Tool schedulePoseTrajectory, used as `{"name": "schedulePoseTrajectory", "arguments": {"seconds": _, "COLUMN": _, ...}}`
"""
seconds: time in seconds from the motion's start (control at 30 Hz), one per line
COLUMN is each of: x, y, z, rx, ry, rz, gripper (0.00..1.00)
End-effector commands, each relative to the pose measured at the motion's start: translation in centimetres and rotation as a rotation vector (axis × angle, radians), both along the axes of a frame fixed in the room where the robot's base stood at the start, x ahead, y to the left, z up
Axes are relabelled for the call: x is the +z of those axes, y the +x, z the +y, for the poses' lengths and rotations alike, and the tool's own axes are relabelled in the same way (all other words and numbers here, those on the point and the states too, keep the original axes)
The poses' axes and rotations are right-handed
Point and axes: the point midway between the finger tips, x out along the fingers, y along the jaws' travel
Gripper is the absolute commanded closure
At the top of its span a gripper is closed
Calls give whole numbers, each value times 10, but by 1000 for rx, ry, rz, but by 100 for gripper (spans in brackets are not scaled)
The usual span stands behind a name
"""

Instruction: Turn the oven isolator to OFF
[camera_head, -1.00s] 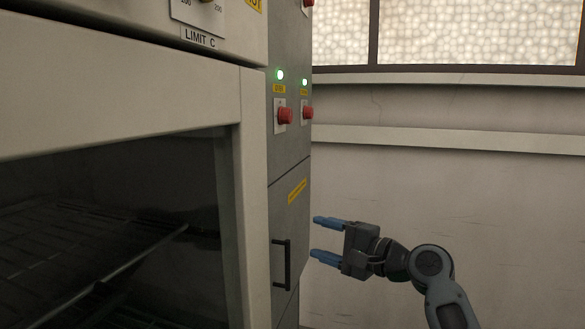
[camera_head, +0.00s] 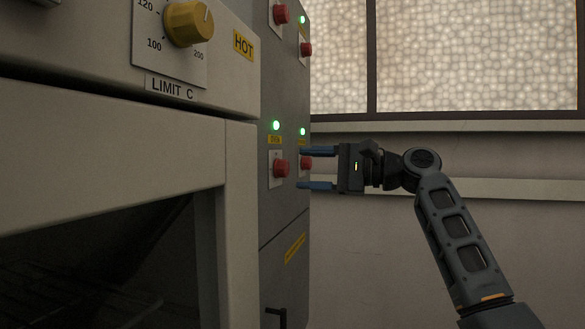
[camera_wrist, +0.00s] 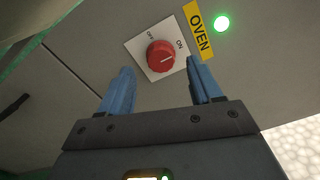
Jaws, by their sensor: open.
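The oven isolator (camera_wrist: 161,56) is a round red knob on a white plate in the wrist view, with OFF and ON marks. Its white pointer line points right, nearer ON. A yellow OVEN label (camera_wrist: 199,30) and a lit green lamp (camera_wrist: 222,23) are beside it. In the head view it appears to be the left red knob (camera_head: 281,168) of the lower pair. My gripper (camera_head: 318,169) is open and empty, its blue fingers pointing at the panel. In the wrist view its fingertips (camera_wrist: 160,78) lie either side of the knob, apparently short of it.
A second red knob (camera_head: 305,165) sits close to the right, partly behind my fingers in the head view. More red knobs are above. The oven (camera_head: 110,150) with a yellow limit dial (camera_head: 188,23) fills the left. The room right of the panel is clear.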

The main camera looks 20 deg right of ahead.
Motion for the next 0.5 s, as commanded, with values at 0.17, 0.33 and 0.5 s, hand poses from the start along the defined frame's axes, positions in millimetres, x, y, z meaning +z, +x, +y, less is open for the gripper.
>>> {"name": "schedulePoseTrajectory", "arguments": {"seconds": 0.17, "x": 0, "y": 15, "z": 21, "rx": 0, "ry": 1, "rz": 2, "gripper": 36}}
{"name": "schedulePoseTrajectory", "arguments": {"seconds": 0.33, "x": 0, "y": 23, "z": 32, "rx": -1, "ry": 1, "rz": 0, "gripper": 36}}
{"name": "schedulePoseTrajectory", "arguments": {"seconds": 0.5, "x": 0, "y": 25, "z": 34, "rx": -2, "ry": 0, "rz": 0, "gripper": 36}}
